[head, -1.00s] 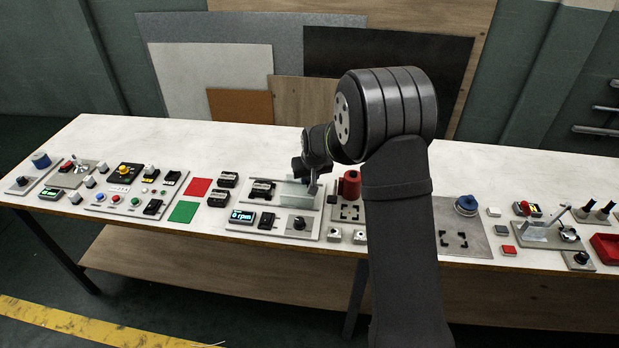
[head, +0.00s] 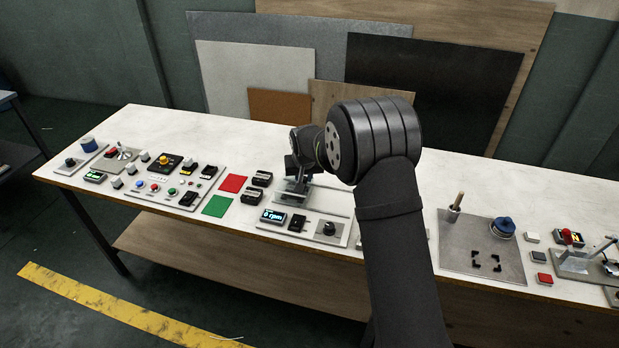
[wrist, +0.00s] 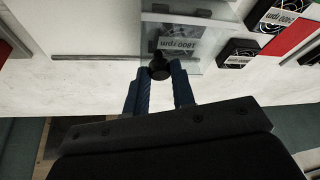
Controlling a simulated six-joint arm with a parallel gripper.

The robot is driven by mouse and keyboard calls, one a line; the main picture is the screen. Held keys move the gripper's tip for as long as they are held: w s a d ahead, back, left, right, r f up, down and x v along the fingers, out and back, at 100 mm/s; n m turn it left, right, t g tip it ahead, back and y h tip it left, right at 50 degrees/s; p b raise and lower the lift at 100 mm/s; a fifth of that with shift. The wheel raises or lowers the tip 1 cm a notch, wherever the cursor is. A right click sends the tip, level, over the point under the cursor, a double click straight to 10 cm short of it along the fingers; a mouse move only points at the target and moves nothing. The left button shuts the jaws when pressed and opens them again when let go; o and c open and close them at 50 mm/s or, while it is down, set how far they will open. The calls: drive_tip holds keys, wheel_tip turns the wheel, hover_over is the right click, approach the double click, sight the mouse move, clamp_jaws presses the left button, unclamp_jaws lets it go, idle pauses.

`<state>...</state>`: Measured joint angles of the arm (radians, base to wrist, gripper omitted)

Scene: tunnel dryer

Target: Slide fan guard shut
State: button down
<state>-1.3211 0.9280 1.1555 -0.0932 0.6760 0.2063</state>
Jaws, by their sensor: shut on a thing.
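The fan guard (wrist: 207,45) is a clear, greyish sliding plate, seen in the wrist view over a dark label with rpm lettering (wrist: 176,38). A dark round knob (wrist: 160,68) stands at its near edge. My gripper (wrist: 160,76) has blue fingers shut on this knob, one on each side. In the head view my gripper (head: 297,180) is at the back left of the fan panel (head: 330,207), and the guard under it is partly hidden. A thin rail (wrist: 100,57) runs to the left in the wrist view. Whether the guard touches an end stop cannot be told.
The panel also bears a lit "0 rpm" display (head: 272,215), a black switch (head: 297,222) and a black knob (head: 329,229). Red (head: 233,183) and green (head: 217,206) squares lie left of it. My arm hides the table to the right. Boards lean behind.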

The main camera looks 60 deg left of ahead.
drive_tip(key=shift+s+a, duration=0.2)
drive_tip(key=c, duration=1.2)
unclamp_jaws()
drive_tip(key=shift+s, duration=0.1)
drive_tip(key=shift+r, duration=0.2)
drive_tip(key=v, duration=1.7)
drive_tip(key=shift+d, duration=0.2)
drive_tip(key=shift+f, duration=0.15)
drive_tip(key=x, duration=1.7)
drive_tip(key=shift+w+a, duration=0.15)
drive_tip(key=shift+w, duration=0.05)
